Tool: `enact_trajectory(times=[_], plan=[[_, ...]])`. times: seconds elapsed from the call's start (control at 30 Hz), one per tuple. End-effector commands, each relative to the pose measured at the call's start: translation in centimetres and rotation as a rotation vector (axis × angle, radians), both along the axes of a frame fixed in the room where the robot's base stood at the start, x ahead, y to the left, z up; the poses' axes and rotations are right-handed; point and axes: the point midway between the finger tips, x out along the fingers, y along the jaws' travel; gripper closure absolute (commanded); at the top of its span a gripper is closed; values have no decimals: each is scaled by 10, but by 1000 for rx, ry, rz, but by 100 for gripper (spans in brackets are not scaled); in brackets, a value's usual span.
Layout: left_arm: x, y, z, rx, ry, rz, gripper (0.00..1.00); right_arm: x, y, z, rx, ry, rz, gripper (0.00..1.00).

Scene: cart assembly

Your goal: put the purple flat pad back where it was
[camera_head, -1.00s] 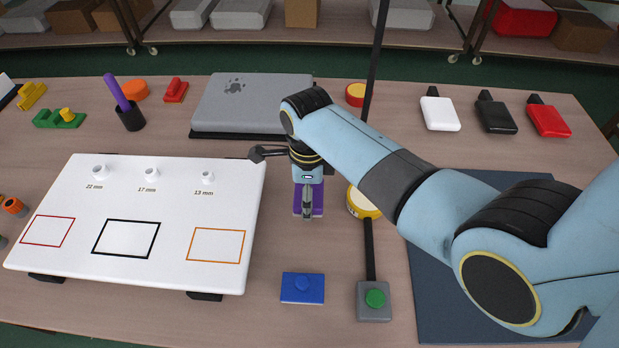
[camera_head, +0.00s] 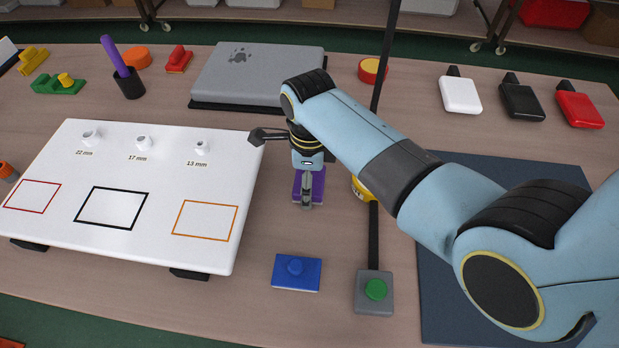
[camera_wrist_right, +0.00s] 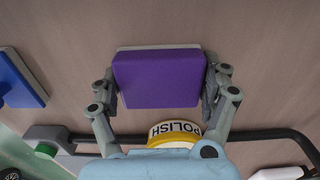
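The purple flat pad (camera_head: 319,184) is under my right gripper (camera_head: 307,192), right of the white board. In the right wrist view the purple flat pad (camera_wrist_right: 158,80) sits between the two grey fingers, with a finger against each side. A light grey layer shows behind its far edge. The fingers appear closed on it. I cannot tell whether the pad touches the table. My left gripper is not in view.
A blue block with a knob (camera_head: 297,271) and a grey box with a green button (camera_head: 374,292) lie nearer the front edge. A yellow polish tin (camera_head: 361,190) and a black pole stand close on the right. The white board (camera_head: 120,230) borders the left.

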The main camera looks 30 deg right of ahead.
Motion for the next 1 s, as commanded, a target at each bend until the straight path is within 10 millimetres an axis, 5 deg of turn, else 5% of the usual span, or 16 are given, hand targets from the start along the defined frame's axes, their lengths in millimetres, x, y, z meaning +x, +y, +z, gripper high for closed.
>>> enact_trajectory(times=[0.13,0.47,1.0], plan=[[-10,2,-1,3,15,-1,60,0,0,0,-1,1,0,0],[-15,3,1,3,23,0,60,0,0,4,0,0,0,0],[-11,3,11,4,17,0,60,1,0,107,0,-3,0,0]])
